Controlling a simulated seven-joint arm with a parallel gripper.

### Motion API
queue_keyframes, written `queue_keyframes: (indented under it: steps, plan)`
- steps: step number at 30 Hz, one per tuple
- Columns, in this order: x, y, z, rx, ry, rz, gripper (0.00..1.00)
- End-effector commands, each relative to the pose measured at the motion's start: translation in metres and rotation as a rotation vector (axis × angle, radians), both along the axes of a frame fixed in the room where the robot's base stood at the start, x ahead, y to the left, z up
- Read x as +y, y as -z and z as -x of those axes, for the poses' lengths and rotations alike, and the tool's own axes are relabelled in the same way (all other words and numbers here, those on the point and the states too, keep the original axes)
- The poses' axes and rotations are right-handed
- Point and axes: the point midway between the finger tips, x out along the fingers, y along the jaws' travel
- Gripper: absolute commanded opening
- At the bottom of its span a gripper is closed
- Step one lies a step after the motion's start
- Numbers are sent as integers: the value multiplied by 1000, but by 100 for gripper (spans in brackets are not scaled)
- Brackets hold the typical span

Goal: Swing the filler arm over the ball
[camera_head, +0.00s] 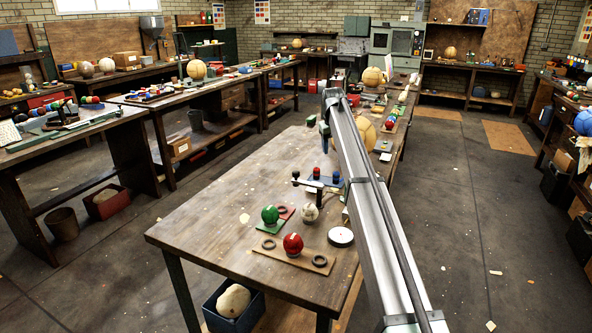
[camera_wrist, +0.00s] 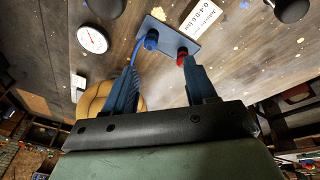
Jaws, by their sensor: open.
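A green ball (camera_head: 270,215) and a red ball (camera_head: 293,244) stand nearer the front. My gripper (camera_head: 325,132) is above the table, behind the filler arm. In the wrist view my gripper (camera_wrist: 162,68) is open, its blue fingers pointing at a blue plate (camera_wrist: 168,33) with a blue knob (camera_wrist: 151,40) and a red knob (camera_wrist: 182,55). Contact is unclear.
A round white gauge (camera_wrist: 91,39) and a white label (camera_wrist: 203,17) lie near the plate. A tan ball (camera_wrist: 96,98) is partly hidden behind the left finger. A white disc (camera_head: 340,237) lies at the table's right edge. The table's left half (camera_head: 215,210) is mostly clear.

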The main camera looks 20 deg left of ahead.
Motion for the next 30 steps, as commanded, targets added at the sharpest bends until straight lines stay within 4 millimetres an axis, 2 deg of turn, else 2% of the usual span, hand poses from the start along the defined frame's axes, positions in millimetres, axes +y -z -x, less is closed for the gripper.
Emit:
queue_keyframes:
  steps: [1, 3, 6, 9, 12, 17, 30]
  plan:
    - [30, -17, 21, 54, -18, 3, 56]
    - [57, -34, 50, 123, -33, 12, 56]
    - [83, -52, 82, 199, -51, 28, 56]
    - [97, -64, 102, 245, -64, 39, 56]
    - [103, -68, 111, 265, -69, 45, 56]
    - [103, -55, 113, 270, -70, 47, 56]
    - [102, 20, 113, 269, -69, 46, 56]
